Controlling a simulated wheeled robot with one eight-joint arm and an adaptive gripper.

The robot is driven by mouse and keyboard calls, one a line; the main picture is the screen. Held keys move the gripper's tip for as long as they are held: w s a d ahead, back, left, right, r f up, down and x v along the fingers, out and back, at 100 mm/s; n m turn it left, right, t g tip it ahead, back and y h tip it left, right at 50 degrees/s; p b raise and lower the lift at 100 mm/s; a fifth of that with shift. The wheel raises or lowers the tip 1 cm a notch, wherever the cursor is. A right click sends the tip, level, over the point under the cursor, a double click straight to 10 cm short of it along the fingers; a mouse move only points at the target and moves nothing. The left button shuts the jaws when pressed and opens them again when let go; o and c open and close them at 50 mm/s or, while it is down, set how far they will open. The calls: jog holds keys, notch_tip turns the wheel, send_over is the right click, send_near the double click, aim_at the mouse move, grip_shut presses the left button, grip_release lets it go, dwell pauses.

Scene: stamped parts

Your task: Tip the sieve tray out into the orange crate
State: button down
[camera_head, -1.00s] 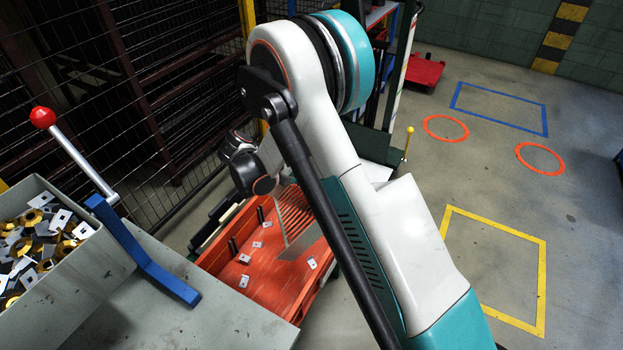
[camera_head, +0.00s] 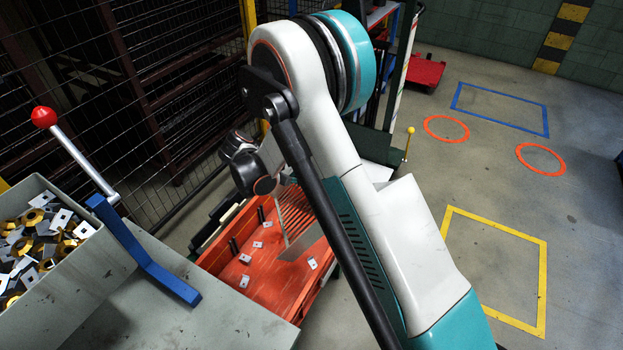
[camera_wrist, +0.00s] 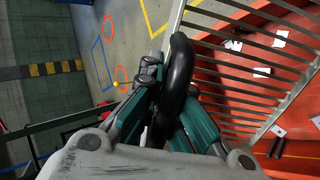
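The sieve tray (camera_wrist: 246,97) fills the right of the wrist view, a rack of parallel pale bars with a black loop handle (camera_wrist: 181,70). My gripper (camera_wrist: 165,100) is closed around this handle with its dark green fingers. In the head view, the tray (camera_head: 296,210) is partly hidden behind my arm, steeply tilted over the orange crate (camera_head: 225,268). My gripper is hidden there. The crate floor holds several small pale plates (camera_head: 245,258) and dark pins (camera_head: 234,246). I see no parts resting on the visible bars. The crate (camera_wrist: 300,150) also shows beyond the bars.
A grey bin (camera_head: 100,272) of mixed metal parts stands at the left. Beside it is a blue lever bracket (camera_head: 150,262) with a red-knobbed handle (camera_head: 44,117). A mesh fence (camera_head: 150,110) stands behind. Marked floor (camera_head: 500,200) at the right is open.

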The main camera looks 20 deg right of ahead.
jog(key=d+f+y, duration=0.5)
jog(key=d+f, duration=0.1)
jog(key=d, duration=0.2)
jog(key=shift+d+f+y, duration=0.2)
jog(key=shift+f+y, duration=0.1)
jog(key=d+f+y, duration=0.4)
jog(key=f+y, duration=0.1)
jog(key=f, duration=0.4)
dwell(0.4)
jog(key=shift+d, duration=0.1)
jog(key=shift+r+p, duration=1.15)
jog(key=shift+r, duration=1.45)
